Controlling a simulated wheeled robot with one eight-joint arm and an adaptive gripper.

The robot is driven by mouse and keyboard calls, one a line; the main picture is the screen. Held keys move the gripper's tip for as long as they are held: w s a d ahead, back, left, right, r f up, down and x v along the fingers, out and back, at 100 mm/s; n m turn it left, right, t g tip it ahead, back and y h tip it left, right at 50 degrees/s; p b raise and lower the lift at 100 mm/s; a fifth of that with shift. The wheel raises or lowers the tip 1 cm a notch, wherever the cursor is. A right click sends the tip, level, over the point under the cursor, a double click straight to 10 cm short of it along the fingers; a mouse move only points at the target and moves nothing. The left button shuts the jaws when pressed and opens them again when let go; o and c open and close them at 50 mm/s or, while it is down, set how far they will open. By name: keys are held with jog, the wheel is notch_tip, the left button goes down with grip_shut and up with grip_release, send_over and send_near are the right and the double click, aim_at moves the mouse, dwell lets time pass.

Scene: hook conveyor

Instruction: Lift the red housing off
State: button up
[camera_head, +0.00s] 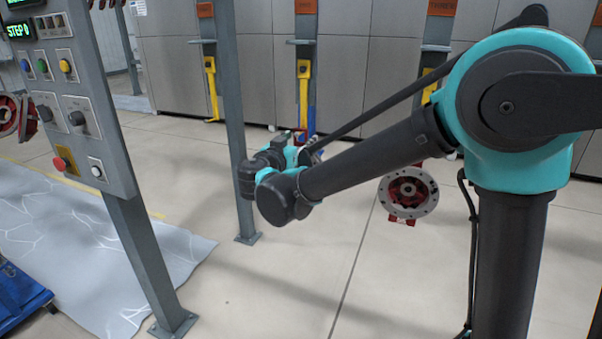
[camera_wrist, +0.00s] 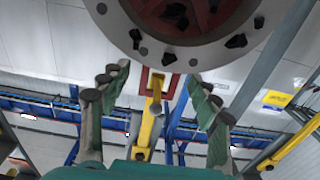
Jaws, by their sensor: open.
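In the wrist view a red housing (camera_wrist: 180,14) with a round grey flange (camera_wrist: 185,52) and dark bolt holes fills the top. A red rectangular loop (camera_wrist: 158,84) on it shows at the tip of a yellow hook (camera_wrist: 148,125). My gripper (camera_wrist: 157,76) is open, its fingers to either side of the loop and apart from it in the picture. In the head view my gripper (camera_head: 300,142) is small and partly hidden by my arm. Another flanged red housing (camera_head: 407,192) hangs right of it, and one more (camera_head: 18,117) shows at the left edge.
Yellow hooks (camera_head: 304,95) hang along the back before grey cabinets (camera_head: 350,75). A grey post (camera_head: 237,130) stands just left of my gripper. A control panel (camera_head: 75,105) on a post is at the left. The floor (camera_head: 270,280) in front is clear.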

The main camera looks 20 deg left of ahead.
jog(key=shift+w, duration=0.9)
jog(key=shift+d, duration=0.1)
grip_shut()
